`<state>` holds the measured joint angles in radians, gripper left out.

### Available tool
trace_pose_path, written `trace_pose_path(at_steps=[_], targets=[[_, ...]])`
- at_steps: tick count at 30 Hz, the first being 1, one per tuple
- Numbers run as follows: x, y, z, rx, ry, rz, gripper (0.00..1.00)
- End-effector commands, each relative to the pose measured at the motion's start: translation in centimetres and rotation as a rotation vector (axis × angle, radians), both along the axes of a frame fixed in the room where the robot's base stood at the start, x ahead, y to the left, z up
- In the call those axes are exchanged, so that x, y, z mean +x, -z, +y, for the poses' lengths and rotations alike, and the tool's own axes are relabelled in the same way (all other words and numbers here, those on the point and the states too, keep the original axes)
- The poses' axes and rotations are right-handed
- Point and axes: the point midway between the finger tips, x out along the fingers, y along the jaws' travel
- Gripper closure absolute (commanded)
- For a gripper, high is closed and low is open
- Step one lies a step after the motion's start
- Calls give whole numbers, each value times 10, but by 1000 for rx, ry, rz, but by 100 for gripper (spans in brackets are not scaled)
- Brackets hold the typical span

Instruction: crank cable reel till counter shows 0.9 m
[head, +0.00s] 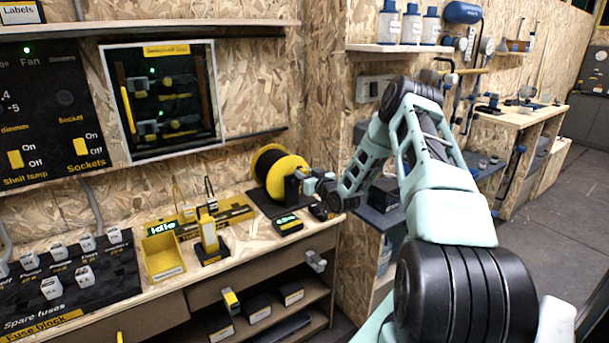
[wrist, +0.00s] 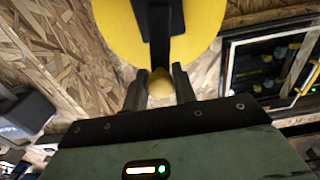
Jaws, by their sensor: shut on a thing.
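The cable reel (head: 290,163), with yellow flanges and a dark winding, stands on a black base at the right end of the workbench. Its yellow flange (wrist: 112,22) fills the top of the wrist view, with a black crank arm in front. My gripper (head: 303,177) reaches the reel's right side. In the wrist view my gripper (wrist: 159,84) has its two fingers on either side of a rounded yellow crank knob (wrist: 160,82), shut on it. A small black counter box (head: 287,223) with a green display sits in front of the reel; its digits are too small to read.
A yellow bin (head: 163,258) and a yellow-black upright device (head: 209,240) stand left on the bench. A fuse block (head: 75,275) lies farther left. A framed panel (head: 163,100) hangs on the wall behind; the wall partition is close right of the reel.

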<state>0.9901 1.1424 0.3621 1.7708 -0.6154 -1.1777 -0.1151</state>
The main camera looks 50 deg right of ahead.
Motion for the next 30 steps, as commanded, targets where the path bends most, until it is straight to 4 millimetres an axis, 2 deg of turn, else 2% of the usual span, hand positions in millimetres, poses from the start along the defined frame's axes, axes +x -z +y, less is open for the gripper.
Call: trace_pose_path(at_steps=[8,30], targets=[[-2,4,-7,110,1,-27,100],[-9,23,-33,660,2,-158,100]])
